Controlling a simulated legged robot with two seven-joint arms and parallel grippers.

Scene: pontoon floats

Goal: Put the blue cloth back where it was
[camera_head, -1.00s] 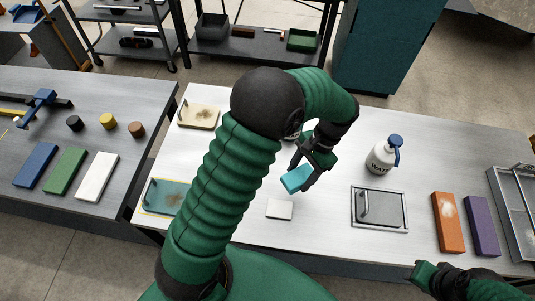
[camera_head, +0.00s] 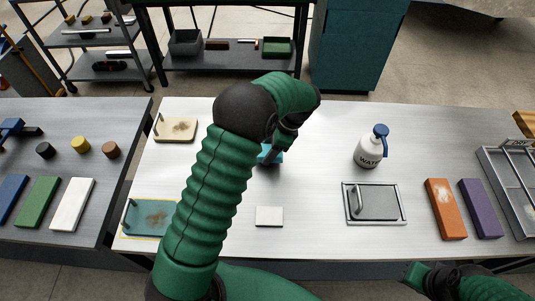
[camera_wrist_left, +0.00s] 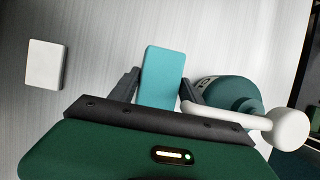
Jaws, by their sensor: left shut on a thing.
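My left gripper (camera_wrist_left: 158,95) is shut on the blue cloth (camera_wrist_left: 163,77), a flat light-blue block between its two fingers. In the head view the cloth (camera_head: 266,156) shows only partly beside my left wrist, over the back half of the white table (camera_head: 310,225); the fingers are mostly hidden. I cannot tell whether the cloth touches the table. A white square pad (camera_head: 269,216) lies in front of it and also shows in the left wrist view (camera_wrist_left: 45,64). My right gripper (camera_head: 418,275) is at the lower right, its jaws unclear.
A teal bottle (camera_wrist_left: 232,92) with a white knob stands close right of the left gripper. A water bottle (camera_head: 369,150), lidded plate (camera_head: 375,203), orange block (camera_head: 445,208) and purple block (camera_head: 480,208) are to the right. Stained trays (camera_head: 177,129) (camera_head: 150,219) lie left.

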